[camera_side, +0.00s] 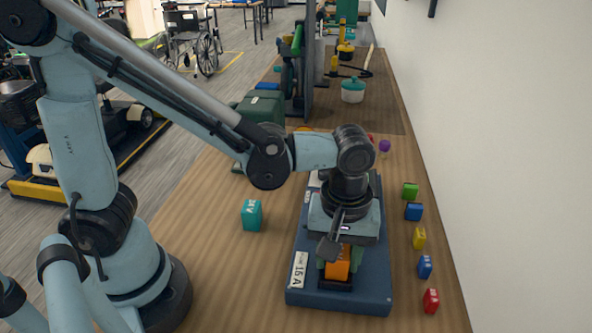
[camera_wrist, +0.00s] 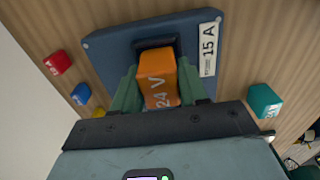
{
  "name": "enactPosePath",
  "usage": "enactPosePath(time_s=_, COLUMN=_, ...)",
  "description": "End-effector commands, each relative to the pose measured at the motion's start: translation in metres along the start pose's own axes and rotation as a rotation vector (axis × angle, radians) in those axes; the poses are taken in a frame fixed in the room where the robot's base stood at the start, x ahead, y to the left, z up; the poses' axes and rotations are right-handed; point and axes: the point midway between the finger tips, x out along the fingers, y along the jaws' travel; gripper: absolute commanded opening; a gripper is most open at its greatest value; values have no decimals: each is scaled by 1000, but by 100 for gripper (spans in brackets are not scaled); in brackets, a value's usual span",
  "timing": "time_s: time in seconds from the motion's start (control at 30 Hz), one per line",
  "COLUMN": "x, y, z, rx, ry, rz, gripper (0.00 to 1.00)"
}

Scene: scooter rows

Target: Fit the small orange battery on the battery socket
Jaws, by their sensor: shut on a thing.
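The orange battery (camera_side: 337,264), marked "24 V" in the wrist view (camera_wrist: 157,80), is between the green fingers of my gripper (camera_side: 338,268). My gripper is shut on it, with a finger on each side in the wrist view (camera_wrist: 158,90). The black battery socket (camera_wrist: 155,43) is on the blue base (camera_wrist: 110,45) labelled "15 A". In the side view the socket (camera_side: 335,286) shows just below the battery. The battery's lower end is at the socket; I cannot tell whether it is seated or just above. My gripper hides part of the base.
A teal "24 V" block (camera_side: 252,214) stands left of the base. Several small blocks, including a red one (camera_side: 431,301) and a green one (camera_side: 410,191), line the right side near the wall. A teal-lidded pot (camera_side: 352,90) stands farther back. Bare wood lies at front left.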

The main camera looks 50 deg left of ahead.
Motion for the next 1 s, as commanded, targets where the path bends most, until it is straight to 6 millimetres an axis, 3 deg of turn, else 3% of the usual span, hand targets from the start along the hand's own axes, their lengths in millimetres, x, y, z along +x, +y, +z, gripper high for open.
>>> enactPosePath(time_s=0.2, x=4, y=0, z=0, rx=0, ry=0, rz=0, gripper=0)
enactPosePath(time_s=0.23, x=4, y=0, z=0, rx=0, ry=0, rz=0, gripper=47)
enactPosePath(time_s=0.4, x=3, y=0, z=0, rx=0, ry=0, rz=0, gripper=72)
enactPosePath(time_s=0.6, x=3, y=0, z=0, rx=0, ry=0, rz=0, gripper=72)
enactPosePath(time_s=0.77, x=4, y=0, z=0, rx=0, ry=0, rz=0, gripper=94)
enactPosePath(time_s=1.0, x=3, y=0, z=0, rx=0, ry=0, rz=0, gripper=94)
